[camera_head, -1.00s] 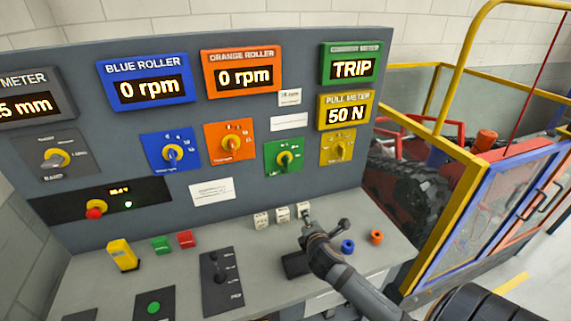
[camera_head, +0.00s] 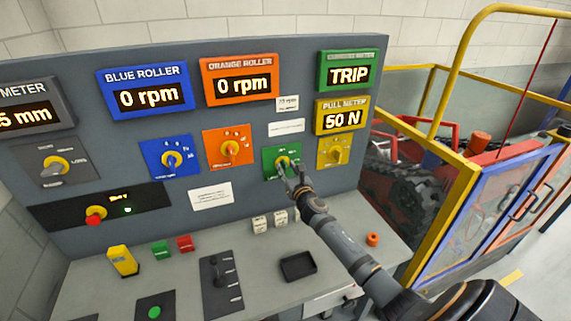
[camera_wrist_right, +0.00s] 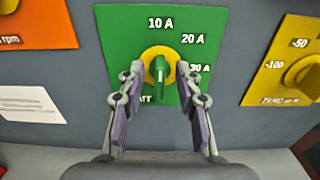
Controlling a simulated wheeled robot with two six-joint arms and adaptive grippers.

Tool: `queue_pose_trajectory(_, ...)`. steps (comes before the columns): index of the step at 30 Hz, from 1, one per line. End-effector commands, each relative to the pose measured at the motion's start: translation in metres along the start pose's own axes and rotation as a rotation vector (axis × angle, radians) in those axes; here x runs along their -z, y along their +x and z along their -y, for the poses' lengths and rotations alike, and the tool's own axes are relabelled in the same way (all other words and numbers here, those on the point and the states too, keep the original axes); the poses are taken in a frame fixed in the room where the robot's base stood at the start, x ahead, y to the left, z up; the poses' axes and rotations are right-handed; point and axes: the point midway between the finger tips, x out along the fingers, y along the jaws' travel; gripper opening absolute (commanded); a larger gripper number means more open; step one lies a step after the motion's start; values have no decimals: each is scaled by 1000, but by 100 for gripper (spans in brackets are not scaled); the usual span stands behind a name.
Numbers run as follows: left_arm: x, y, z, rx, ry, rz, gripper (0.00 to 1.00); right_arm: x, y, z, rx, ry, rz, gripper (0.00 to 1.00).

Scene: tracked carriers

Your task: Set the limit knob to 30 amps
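The limit knob (camera_wrist_right: 160,75) is green on a yellow disc, on a green panel (camera_wrist_right: 112,28) marked 10 A, 20 A and 30 A, with another label partly hidden. In the right wrist view its grip stands about vertical; I cannot tell which end points. In the head view the panel (camera_head: 268,152) is on the console's right half. My right gripper (camera_head: 290,173) is at this panel; its two fingers (camera_wrist_right: 160,70) are spread on either side of the knob, apart from its grip. The green meter (camera_head: 348,72) reads TRIP. My left gripper is not in view.
An orange knob panel (camera_head: 229,147) is left of the green one and a yellow one (camera_head: 334,152) right. Small white blocks (camera_head: 260,225), a black tray (camera_head: 298,266) and an orange ring (camera_head: 373,239) are on the desk below. A yellow railing (camera_head: 445,200) stands at right.

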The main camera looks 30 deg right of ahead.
Motion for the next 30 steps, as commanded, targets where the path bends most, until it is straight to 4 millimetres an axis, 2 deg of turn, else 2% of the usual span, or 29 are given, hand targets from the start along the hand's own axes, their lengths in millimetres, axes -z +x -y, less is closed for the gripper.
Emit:
queue_pose_trajectory(4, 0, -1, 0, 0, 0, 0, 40, 0, 15, 0, 1, 0, 0, 34)
queue_pose_trajectory(13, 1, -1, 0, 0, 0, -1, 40, 1, 19, 0, 0, -1, -1, 34)
queue_pose_trajectory(21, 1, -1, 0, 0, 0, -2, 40, 1, 18, 0, 0, 0, -1, 0)
queue_pose_trajectory(30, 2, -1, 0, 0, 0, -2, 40, 1, 18, 0, 0, 8, -1, 0)
